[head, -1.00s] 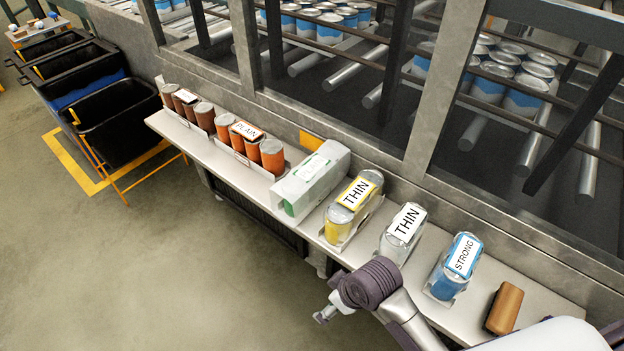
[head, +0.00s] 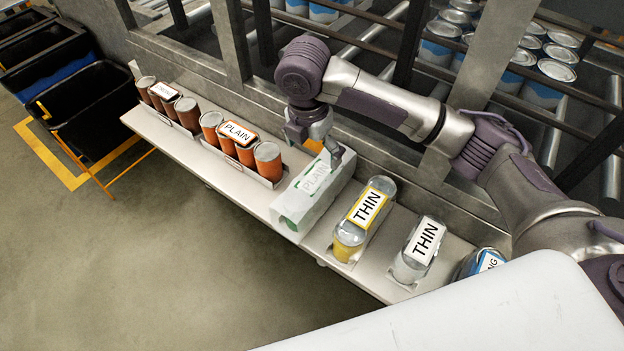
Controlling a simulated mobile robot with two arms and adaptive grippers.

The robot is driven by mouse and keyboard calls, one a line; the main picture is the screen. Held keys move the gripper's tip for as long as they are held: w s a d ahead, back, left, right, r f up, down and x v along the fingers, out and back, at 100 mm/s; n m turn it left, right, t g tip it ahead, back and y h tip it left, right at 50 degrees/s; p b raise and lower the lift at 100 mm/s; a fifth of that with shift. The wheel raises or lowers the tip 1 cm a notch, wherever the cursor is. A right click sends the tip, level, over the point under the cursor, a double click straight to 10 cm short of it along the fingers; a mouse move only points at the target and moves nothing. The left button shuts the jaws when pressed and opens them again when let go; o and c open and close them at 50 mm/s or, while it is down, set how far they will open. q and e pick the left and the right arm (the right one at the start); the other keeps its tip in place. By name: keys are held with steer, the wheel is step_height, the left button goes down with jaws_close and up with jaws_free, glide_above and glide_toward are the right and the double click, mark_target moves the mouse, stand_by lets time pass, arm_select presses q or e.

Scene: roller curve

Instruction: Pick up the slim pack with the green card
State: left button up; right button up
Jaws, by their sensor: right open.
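The slim pack with the green card (head: 296,212) is a long pale wrapped pack lying on the shelf, between orange cans and a yellow pack. Its card (head: 316,178) has green corners and reads PLAIN. My right gripper (head: 320,147) is open at the pack's far end, fingers pointing down on or just above it. The arm reaches in from the right, over the back of the shelf. I cannot tell whether the fingers touch the pack or straddle it. My left gripper is not in view.
Left on the shelf (head: 235,183) stand orange cans with a PLAIN card (head: 238,132) and brown cans (head: 163,95). Right are a yellow THIN pack (head: 349,233), a grey THIN pack (head: 408,268) and a partly hidden blue pack (head: 467,264). Black bins (head: 93,105) stand at left.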

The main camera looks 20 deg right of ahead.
mark_target(315, 177)
steer(key=f, duration=0.3)
steer(key=f+p, duration=0.1)
steer(key=f, duration=0.1)
steer(key=shift+s+d, duration=0.15)
steer(key=shift+d, duration=0.1)
steer(key=f, duration=0.2)
steer(key=f+p, duration=0.1)
steer(key=shift+w+d+f, duration=0.1)
steer(key=shift+w, duration=0.15)
step_height(315, 177, down, 4)
steer(key=shift+r+p, duration=0.25)
steer(key=shift+p, duration=0.5)
steer(key=shift+d+f, duration=0.1)
steer(key=shift+f, duration=0.45)
steer(key=shift+w, duration=0.1)
steer(key=c, duration=1.9)
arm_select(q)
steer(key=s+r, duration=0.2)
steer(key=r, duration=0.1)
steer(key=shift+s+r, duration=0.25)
arm_select(e)
steer(key=shift+o, duration=0.2)
steer(key=shift+w+r, duration=0.1)
steer(key=shift+r, duration=0.1)
